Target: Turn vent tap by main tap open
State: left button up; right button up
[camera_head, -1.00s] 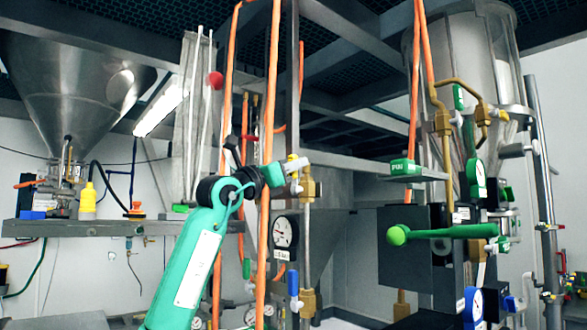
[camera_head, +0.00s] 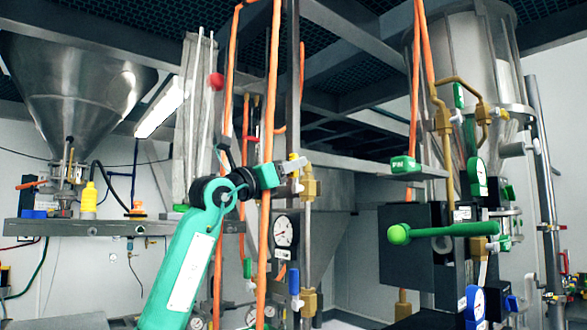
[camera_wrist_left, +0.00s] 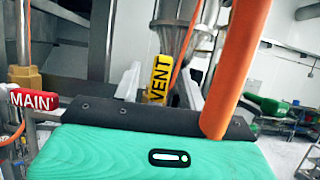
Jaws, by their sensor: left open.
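The vent tap has a yellow handle marked VENT (camera_wrist_left: 160,77), upright in the left wrist view. Its yellow handle (camera_head: 293,158) also shows in the head view above a brass fitting (camera_head: 310,186). My left gripper (camera_head: 291,168) is at this handle and is open. In the wrist view its grey fingers stand on either side of the yellow handle; whether they touch it I cannot tell. The main tap's red handle marked MAIN (camera_wrist_left: 33,99) points sideways at the left of the wrist view. My right gripper is not in view.
An orange pipe (camera_head: 265,225) runs upright close to my left wrist and crosses the wrist view (camera_wrist_left: 236,65) on the right. A pressure gauge (camera_head: 285,232) and a blue-handled tap (camera_head: 294,284) are below. A green lever (camera_head: 440,232) sticks out at the right.

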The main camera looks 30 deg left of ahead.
pick_arm(q)
jog(key=b+v, duration=0.4)
jog(key=v, duration=0.8)
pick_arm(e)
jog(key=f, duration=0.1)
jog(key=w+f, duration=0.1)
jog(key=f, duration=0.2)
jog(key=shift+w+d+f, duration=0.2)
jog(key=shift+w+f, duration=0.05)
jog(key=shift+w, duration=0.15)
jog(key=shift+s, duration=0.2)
